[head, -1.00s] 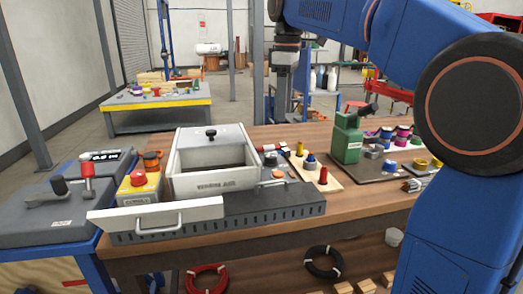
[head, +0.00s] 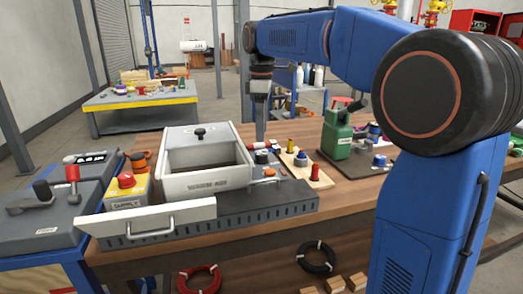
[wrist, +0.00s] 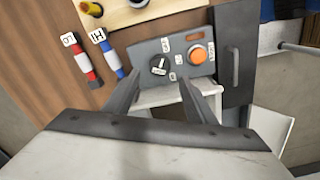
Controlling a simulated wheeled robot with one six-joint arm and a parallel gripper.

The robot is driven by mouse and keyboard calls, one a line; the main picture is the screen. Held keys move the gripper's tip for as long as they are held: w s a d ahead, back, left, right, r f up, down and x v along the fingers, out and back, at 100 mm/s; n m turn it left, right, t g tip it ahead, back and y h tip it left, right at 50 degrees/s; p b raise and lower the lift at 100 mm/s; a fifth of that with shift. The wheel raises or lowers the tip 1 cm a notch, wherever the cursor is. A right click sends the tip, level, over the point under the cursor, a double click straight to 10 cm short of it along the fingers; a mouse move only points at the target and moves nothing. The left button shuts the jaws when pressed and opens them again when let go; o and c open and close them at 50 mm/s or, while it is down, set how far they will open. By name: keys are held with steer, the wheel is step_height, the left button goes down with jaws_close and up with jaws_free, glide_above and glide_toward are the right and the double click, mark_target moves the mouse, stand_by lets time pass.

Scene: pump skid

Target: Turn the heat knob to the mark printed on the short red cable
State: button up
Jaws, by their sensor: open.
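A grey control panel (wrist: 176,68) in the wrist view carries a black knob (wrist: 158,66) with a pale pointer line and an orange button (wrist: 197,55). Small white labels stand around the knob; their text is too small to read surely. A short red cable piece (wrist: 86,66) with white bands lies left of the panel, with a tag that seems to read LO. Beside it is a blue piece (wrist: 112,58) tagged HI. My gripper (wrist: 160,86) is open and empty, its fingers apart on either side below the knob. In the head view my gripper (head: 260,130) hangs above the panel.
A white open box (head: 205,185) stands left of the panel, with a drawer front and handle (head: 150,226) before it. A wooden peg board (head: 306,172) and a green pump (head: 337,135) are to the right. A red coil (head: 201,280) lies below the bench.

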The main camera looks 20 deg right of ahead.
mark_target(262, 153)
step_height(262, 153, down, 8)
steer(key=shift+r, duration=0.25)
steer(key=c, duration=1)
